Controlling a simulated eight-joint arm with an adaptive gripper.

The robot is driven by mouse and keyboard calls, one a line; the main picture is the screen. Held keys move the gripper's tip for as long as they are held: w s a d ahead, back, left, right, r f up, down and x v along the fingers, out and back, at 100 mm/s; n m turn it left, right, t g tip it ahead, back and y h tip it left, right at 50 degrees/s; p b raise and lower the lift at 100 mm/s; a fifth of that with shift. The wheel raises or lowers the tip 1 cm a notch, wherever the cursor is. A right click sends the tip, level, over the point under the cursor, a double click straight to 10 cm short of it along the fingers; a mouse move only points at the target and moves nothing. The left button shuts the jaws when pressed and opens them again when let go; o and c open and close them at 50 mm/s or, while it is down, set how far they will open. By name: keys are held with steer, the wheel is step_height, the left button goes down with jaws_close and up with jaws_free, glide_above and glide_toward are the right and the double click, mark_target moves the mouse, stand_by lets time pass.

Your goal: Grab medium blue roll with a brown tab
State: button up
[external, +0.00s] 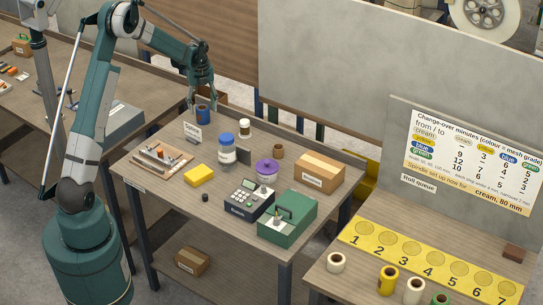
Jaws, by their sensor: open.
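A blue roll (203,115) stands upright at the far left corner of the middle table, behind a small white sign. A brown tab on it is too small to make out. My gripper (202,99) points down directly over this roll, with its fingers at or just above the roll's top. The gripper is open. I cannot tell whether the fingers touch the roll or reach around it.
Rolls, including a yellow roll (388,281), stand by a numbered yellow strip (428,263) on the right table.

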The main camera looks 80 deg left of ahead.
mark_target(206, 116)
steer(key=shift+f, duration=2.25)
steer(key=c, duration=1)
